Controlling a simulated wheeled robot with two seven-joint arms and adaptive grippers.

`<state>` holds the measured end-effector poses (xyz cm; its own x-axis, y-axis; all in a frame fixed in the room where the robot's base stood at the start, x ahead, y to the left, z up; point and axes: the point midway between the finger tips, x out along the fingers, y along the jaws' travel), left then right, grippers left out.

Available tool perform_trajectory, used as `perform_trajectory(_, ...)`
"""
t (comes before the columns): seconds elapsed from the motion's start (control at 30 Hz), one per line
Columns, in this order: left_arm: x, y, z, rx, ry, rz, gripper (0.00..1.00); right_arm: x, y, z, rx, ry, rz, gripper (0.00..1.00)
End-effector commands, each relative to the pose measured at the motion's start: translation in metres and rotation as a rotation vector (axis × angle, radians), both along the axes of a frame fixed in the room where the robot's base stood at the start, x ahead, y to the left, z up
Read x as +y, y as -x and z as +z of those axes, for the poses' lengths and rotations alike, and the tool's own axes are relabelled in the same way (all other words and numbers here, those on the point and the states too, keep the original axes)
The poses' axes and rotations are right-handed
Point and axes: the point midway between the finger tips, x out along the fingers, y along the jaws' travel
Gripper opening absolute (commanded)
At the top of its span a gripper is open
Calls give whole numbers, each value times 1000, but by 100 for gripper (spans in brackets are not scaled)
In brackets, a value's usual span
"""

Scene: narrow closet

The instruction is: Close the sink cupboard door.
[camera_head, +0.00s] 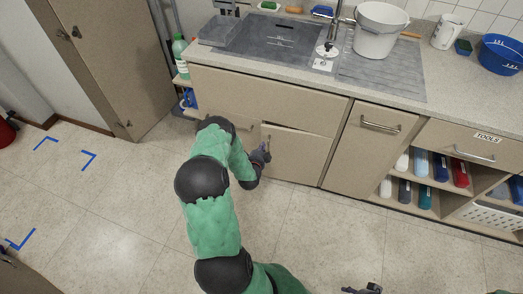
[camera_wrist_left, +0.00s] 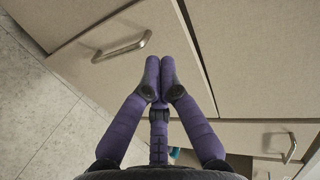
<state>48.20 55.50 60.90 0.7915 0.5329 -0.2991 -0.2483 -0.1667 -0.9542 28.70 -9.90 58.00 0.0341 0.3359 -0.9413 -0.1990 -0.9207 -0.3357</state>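The sink cupboard door (camera_head: 300,158) is a beige panel under the wide front panel of the sink unit, with an upright metal handle at its upper left. A thin dark gap shows along its top edge, so it looks slightly ajar. In the left wrist view the door (camera_wrist_left: 85,90) fills the left middle, with its handle (camera_wrist_left: 122,47) near the fingers. My left gripper (camera_head: 264,154) is in front of the door by the handle. Its purple fingers (camera_wrist_left: 160,75) are together and empty; contact with the door cannot be told. My right gripper (camera_head: 362,289) barely shows at the bottom edge.
A narrow cupboard door (camera_head: 358,150) and open shelves with bottles (camera_head: 440,168) stand to the right. The countertop above holds a white bucket (camera_head: 377,30). A tall brown cabinet (camera_head: 115,60) stands at the left. The floor (camera_head: 130,200) is clear, with blue corner marks.

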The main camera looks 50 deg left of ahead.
Motion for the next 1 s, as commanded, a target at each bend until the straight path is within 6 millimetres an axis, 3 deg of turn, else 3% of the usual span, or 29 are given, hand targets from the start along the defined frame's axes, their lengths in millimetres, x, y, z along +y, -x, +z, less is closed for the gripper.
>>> perform_trajectory(0.3,31,-48,-21,-1,-1,-2,0,0,0,-29,0,0,0,44)
perform_trajectory(0.5,46,-71,-20,-1,-1,-2,0,0,0,-41,0,0,0,44)
perform_trajectory(1.0,53,-81,-18,0,1,-2,0,0,0,-45,0,0,0,44)
